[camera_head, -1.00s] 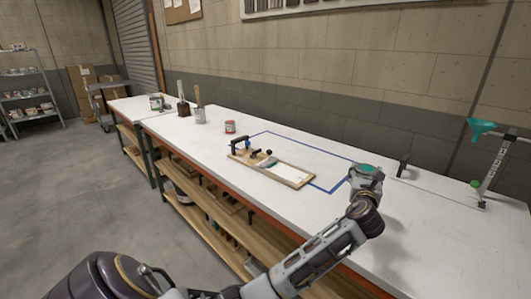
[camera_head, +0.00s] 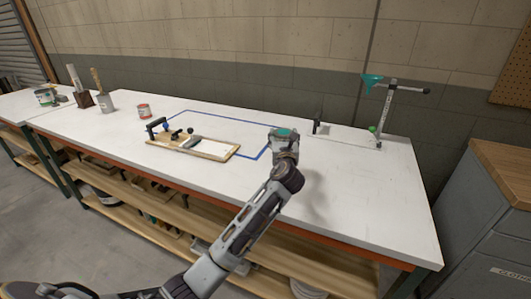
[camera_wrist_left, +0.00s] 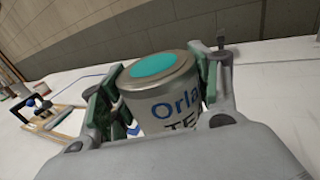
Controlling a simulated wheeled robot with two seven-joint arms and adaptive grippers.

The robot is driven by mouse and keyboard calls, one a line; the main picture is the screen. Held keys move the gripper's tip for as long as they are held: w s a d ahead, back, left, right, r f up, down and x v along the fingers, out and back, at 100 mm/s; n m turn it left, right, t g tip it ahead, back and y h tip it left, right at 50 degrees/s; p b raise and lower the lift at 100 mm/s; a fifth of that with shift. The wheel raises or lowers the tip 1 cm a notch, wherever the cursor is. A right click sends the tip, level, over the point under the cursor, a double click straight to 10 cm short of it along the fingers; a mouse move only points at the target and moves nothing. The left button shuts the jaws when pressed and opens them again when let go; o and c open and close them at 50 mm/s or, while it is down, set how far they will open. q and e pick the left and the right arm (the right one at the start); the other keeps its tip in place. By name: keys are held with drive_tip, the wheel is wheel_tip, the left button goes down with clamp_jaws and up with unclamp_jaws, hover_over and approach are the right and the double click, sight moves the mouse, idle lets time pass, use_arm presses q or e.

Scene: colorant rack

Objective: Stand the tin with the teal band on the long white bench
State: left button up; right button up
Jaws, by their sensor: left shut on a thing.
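A metal tin (camera_wrist_left: 160,90) with a teal disc on its lid and a label reading "Orla" and "TE" is between the green-padded fingers of my left gripper (camera_wrist_left: 155,100). The gripper is shut on its sides, and the fingers hide part of the label. In the head view the teal top of the tin (camera_head: 283,132) shows at the end of my left arm, over the long white bench (camera_head: 340,190). The tin looks upright. I cannot tell whether its base touches the bench. My right gripper is not in view.
A red-banded tin (camera_head: 144,111) and brush pots (camera_head: 106,101) stand farther left. A stand with a teal funnel (camera_head: 385,110) is behind right. The bench's right end is clear.

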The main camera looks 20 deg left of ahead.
use_arm(q)
wheel_tip(320, 180, down, 4)
drive_tip(key=shift+r+b, duration=0.1)
drive_tip(key=shift+b, duration=0.4)
drive_tip(key=shift+f, duration=0.8)
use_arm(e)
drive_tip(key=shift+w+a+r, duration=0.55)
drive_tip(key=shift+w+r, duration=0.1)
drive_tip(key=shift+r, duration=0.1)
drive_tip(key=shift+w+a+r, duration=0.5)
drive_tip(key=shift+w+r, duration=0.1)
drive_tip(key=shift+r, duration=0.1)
use_arm(q)
drive_tip(key=shift+f+b, duration=0.35)
drive_tip(key=shift+f, duration=0.15)
drive_tip(key=shift+f+b, duration=0.5)
drive_tip(key=shift+f, duration=1.1)
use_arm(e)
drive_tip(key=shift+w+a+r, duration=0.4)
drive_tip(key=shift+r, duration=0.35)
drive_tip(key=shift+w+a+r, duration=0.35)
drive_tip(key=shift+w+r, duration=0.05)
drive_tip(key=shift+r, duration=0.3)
use_arm(q)
drive_tip(key=shift+f, duration=0.1)
drive_tip(key=o, duration=1.1)
drive_tip(key=shift+c, duration=0.2)
drive_tip(key=shift+o, duration=0.2)
